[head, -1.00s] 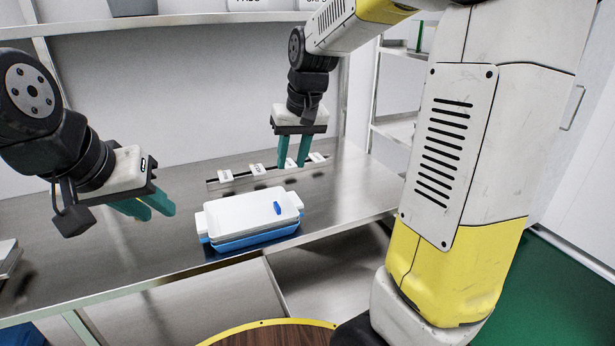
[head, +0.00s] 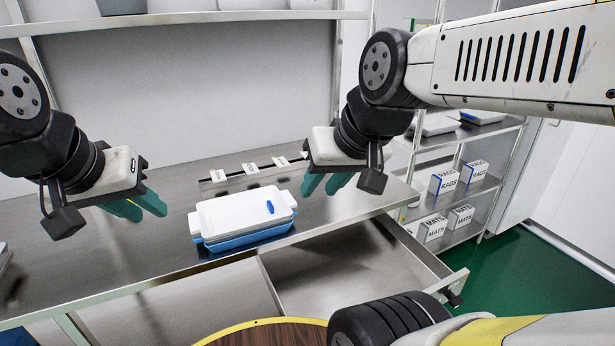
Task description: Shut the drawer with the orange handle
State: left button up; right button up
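A metal drawer (head: 335,275) under the steel bench is pulled open, and its inside looks empty. Its front edge (head: 447,284) sticks out towards the lower right. A small dark piece shows at that edge; no orange handle can be made out, and its outer face is turned away. My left gripper (head: 140,206) is open and empty above the bench at the left. My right gripper (head: 326,184) is open and empty above the bench, to the right of the white tray and above and behind the drawer.
A white tray with a blue piece (head: 240,213) sits on a blue tray (head: 248,238) on the bench (head: 130,262). A labelled strip (head: 245,172) lies behind it. Shelves with boxes (head: 442,181) stand at the right. A round wooden top (head: 265,334) is at the front.

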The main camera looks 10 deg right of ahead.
aim_at(375, 258)
jog(key=z, duration=1.5)
jog(key=k+j, duration=0.1)
jog(key=j, duration=0.15)
jog(key=k+j, duration=0.15)
jog(key=j, duration=0.15)
